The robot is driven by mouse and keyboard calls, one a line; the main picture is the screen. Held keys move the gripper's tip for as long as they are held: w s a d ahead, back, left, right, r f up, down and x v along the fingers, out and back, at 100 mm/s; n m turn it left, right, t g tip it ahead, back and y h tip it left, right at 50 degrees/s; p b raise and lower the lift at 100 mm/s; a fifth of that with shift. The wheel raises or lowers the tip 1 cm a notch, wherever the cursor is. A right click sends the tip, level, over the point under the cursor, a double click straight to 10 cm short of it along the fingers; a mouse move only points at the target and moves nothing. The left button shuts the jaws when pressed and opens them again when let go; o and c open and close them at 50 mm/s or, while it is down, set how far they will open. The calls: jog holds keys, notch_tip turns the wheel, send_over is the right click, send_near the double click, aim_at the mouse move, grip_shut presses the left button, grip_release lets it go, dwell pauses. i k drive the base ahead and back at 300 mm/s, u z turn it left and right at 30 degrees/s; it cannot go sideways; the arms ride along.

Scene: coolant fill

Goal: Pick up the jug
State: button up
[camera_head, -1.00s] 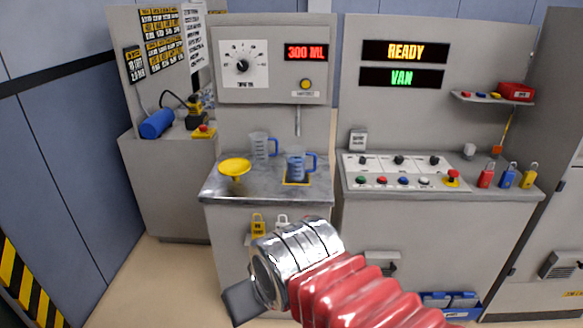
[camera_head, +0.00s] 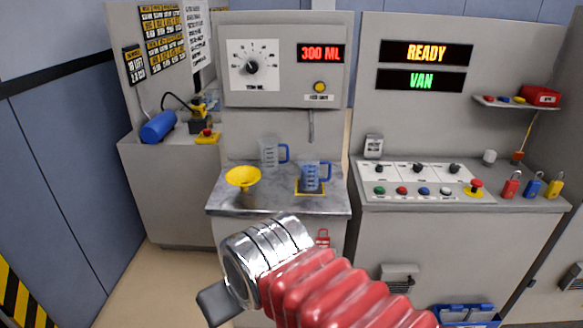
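Two clear jugs with blue handles stand upright on the grey counter (camera_head: 278,204). The front jug (camera_head: 311,178) stands on a yellow-edged square below the spout and seems to hold blue liquid. The other jug (camera_head: 268,154) stands behind it to the left and looks empty. My arm, with a red ribbed sleeve and a shiny metal wrist, reaches in from the lower right. My gripper (camera_head: 213,303) shows only as a dark part at the lower left of the wrist, below and in front of the counter. Its fingers cannot be made out, and it is apart from both jugs.
A yellow funnel (camera_head: 242,178) stands at the counter's left. A spout (camera_head: 311,125) hangs above the front jug. The display (camera_head: 320,53) reads 300 ML. A button panel (camera_head: 415,178) and coloured padlocks (camera_head: 533,186) are to the right.

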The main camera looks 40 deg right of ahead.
aim_at(308, 163)
jog(key=u, duration=0.1)
jog(key=i, duration=1.3)
jog(key=z, duration=0.4)
